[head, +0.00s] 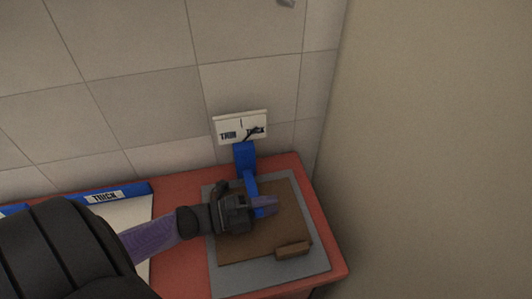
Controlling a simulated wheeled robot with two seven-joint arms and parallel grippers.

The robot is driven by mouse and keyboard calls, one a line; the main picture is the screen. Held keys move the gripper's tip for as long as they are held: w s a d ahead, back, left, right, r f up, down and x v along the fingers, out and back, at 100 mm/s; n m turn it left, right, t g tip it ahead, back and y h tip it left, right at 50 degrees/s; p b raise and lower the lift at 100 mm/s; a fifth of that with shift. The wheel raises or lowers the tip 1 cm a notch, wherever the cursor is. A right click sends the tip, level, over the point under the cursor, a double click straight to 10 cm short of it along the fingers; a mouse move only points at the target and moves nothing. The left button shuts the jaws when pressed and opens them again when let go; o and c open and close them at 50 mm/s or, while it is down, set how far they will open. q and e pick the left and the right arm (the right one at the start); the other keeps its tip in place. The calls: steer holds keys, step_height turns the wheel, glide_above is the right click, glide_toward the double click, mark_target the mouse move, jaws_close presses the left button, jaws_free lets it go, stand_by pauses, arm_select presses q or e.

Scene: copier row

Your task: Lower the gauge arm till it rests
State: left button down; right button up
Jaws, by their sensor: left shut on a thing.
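The blue gauge arm (250,181) reaches forward from a blue post (244,156) at the back of the red table. A white dial plate (240,127) marked THIN and THICK stands behind the post, with a dark pointer toward the THICK side. My left gripper (262,206) comes in from the left and is shut on the gauge arm near its front end. The gripper hides part of the arm, and I cannot tell whether the arm touches the brown sheet (285,222) below it. My right gripper is out of view.
The brown sheet, with a small brown block (293,250) at its front edge, lies on a grey mat (226,283). A white tray with a blue edge labelled THICK (103,196) lies left. A tiled wall (150,60) stands behind; a beige panel (430,150) borders the right.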

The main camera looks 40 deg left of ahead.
arm_select(q)
steer(key=shift+f+m, duration=0.3)
steer(key=shift+f, duration=0.1)
steer(key=shift+c, duration=2.2)
jaws_free()
steer(key=v, duration=1)
